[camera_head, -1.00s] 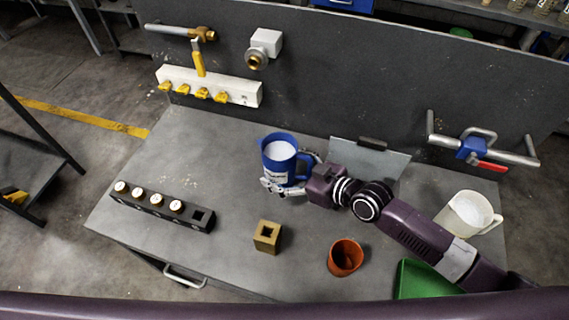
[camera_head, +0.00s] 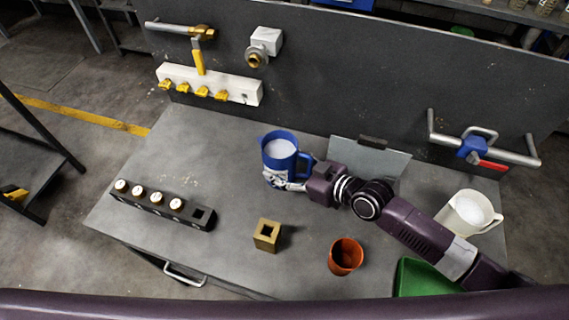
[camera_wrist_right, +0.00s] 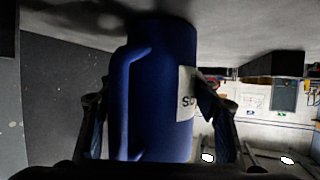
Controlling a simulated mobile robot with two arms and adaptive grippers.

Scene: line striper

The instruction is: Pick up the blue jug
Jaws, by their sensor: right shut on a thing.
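The blue jug (camera_head: 281,150) stands upright near the middle of the grey workbench (camera_head: 330,205), filled with something white. Its handle is on the right in the head view. My right gripper (camera_head: 284,180) reaches in from the right and is shut on the blue jug, low on its body. In the right wrist view the jug (camera_wrist_right: 160,95) fills the middle, between the two fingers, with its handle and part of a white label showing. Its base is hard to see, so I cannot tell if it touches the bench. My left gripper is out of view.
A black rack (camera_head: 150,200) with several white-topped pieces lies at left. A brass block (camera_head: 267,236), an orange cup (camera_head: 345,257), a green tray (camera_head: 412,277) and a white jug (camera_head: 468,213) stand around my arm. A grey panel (camera_head: 370,155) and pipe fittings are behind.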

